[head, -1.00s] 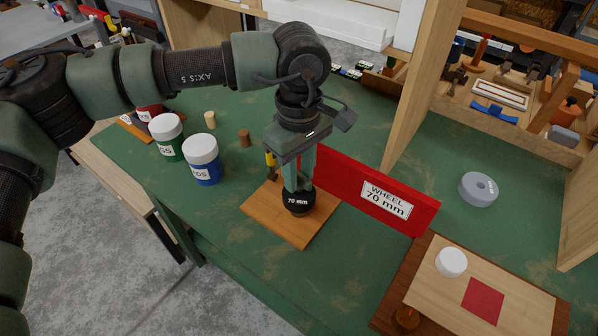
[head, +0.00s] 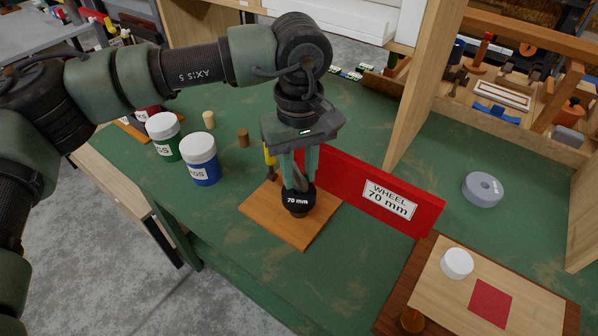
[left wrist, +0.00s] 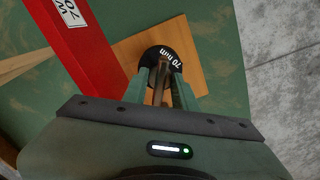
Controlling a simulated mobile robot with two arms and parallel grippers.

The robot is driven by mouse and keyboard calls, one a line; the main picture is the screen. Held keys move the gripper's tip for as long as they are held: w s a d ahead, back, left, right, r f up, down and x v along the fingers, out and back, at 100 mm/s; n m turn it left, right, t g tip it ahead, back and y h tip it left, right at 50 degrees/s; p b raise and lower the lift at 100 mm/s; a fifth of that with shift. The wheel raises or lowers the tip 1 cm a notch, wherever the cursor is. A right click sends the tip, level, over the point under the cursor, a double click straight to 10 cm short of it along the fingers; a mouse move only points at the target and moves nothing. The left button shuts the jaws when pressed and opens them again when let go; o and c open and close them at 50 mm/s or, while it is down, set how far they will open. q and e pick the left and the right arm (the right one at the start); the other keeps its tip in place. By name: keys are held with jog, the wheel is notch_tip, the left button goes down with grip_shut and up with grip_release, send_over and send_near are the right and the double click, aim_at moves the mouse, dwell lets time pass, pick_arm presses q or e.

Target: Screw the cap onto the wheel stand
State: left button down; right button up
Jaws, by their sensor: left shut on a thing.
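The wheel stand has a flat wooden base (head: 267,217) on the green bench in front of the red sign. In the left wrist view my fingers (left wrist: 158,88) flank a slim brownish piece rising at the black cap (left wrist: 171,55). The cap's thread and how far it is seated are hidden. My right gripper is not in view.
The red sign "WHEEL 70 mm" (head: 425,214) stands close behind the stand. A green-labelled jar (head: 165,140) and a blue-labelled jar (head: 201,160) stand left. A grey wheel (head: 482,189) lies at right; a board with a white cylinder (head: 457,263) is front right.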

pick_arm(q)
jog(key=shift+m, duration=0.7)
jog(key=shift+f+m+b, duration=0.15)
jog(key=shift+m+b, duration=0.4)
jog(key=shift+m, duration=0.95)
jog(key=c, duration=1)
grip_release()
jog(key=shift+c, duration=0.2)
